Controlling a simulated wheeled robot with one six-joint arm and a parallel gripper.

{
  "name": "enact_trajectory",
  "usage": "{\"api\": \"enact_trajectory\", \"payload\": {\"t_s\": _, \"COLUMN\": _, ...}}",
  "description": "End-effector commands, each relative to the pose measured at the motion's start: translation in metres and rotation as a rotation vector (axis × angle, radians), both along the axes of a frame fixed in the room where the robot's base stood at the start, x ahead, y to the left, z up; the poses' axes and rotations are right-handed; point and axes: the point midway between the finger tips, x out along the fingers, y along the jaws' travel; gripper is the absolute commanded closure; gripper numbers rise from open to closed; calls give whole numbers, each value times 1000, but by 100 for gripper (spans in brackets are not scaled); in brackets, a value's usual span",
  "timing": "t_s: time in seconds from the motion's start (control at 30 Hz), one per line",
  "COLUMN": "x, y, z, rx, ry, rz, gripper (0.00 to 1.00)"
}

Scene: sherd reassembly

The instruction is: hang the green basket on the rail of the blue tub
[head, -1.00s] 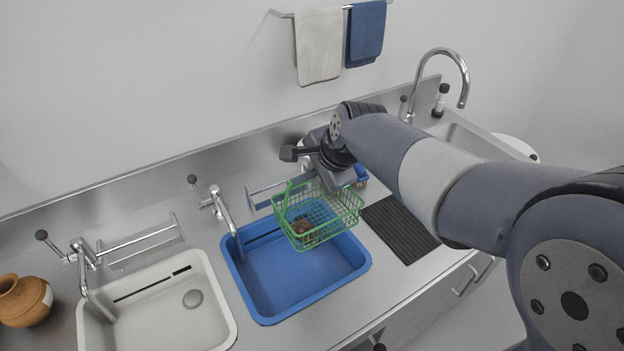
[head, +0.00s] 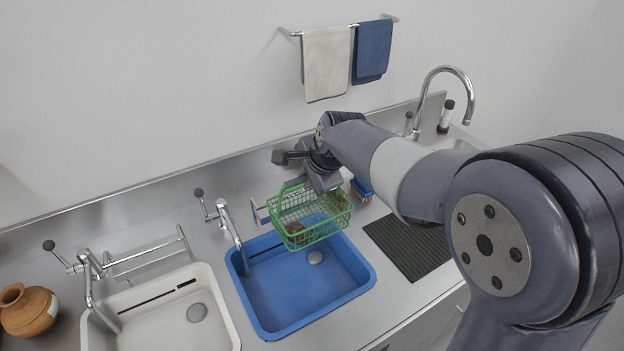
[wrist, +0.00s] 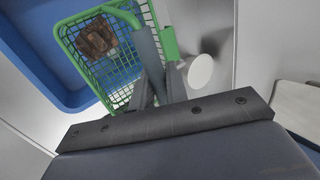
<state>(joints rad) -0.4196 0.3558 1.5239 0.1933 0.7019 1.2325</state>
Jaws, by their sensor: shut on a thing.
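The green wire basket (head: 318,238) hangs from my gripper (head: 290,186) above the back right part of the blue tub (head: 310,318). Brown sherds (wrist: 97,38) lie inside the basket in the wrist view. My gripper is shut on the basket's green handle; the fingers also show in the wrist view (wrist: 152,62). The rail (head: 257,214) of the blue tub stands behind the tub, and most of it is hidden by the basket and my gripper. I cannot tell whether the basket touches the rail.
A white tub (head: 165,322) with its own rail (head: 145,255) stands to the left. Taps (head: 228,222) rise behind the tubs. A brown pot (head: 28,310) is at far left. A black ribbed mat (head: 408,247) and a blue brush (head: 362,188) lie to the right.

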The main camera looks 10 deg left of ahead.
Motion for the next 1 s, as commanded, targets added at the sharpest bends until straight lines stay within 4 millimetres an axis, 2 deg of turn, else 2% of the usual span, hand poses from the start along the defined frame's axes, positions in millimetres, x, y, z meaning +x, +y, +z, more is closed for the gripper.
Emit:
{"api": "enact_trajectory", "payload": {"t_s": 0.17, "x": 8, "y": 6, "z": -3, "rx": 0, "ry": -1, "rz": 1, "gripper": 100}}
{"api": "enact_trajectory", "payload": {"t_s": 0.6, "x": 8, "y": 6, "z": -27, "rx": 1, "ry": -2, "rz": 0, "gripper": 100}}
{"api": "enact_trajectory", "payload": {"t_s": 1.0, "x": 8, "y": 6, "z": -31, "rx": 1, "ry": -2, "rz": 0, "gripper": 100}}
